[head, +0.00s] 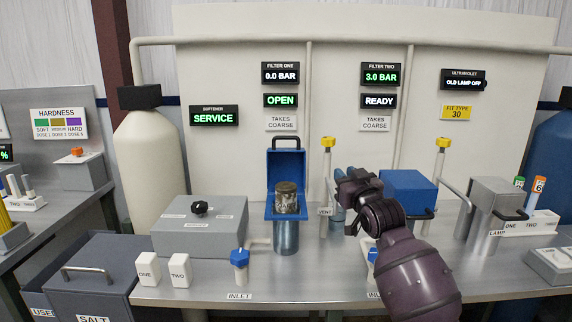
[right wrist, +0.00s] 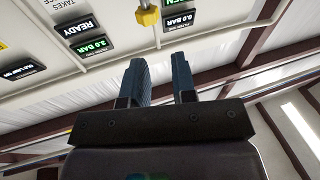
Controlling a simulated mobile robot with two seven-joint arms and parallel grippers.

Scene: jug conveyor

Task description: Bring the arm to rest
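My right arm comes in from the lower right in the head view. My right gripper (head: 341,197) is over the bench, between the open filter one housing and the blue-covered filter two housing, and points left and away from me. In the right wrist view its two blue fingers (right wrist: 161,80) stand apart with nothing between them. The gripper is open and empty. My left gripper is not in view.
The filter one housing (head: 286,237) has its blue lid (head: 271,168) up, with a dirty brown cartridge (head: 287,199) showing. The filter two cover (head: 407,189) is beside my right wrist. A yellow-topped vent pipe (head: 327,165) stands just left of my gripper.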

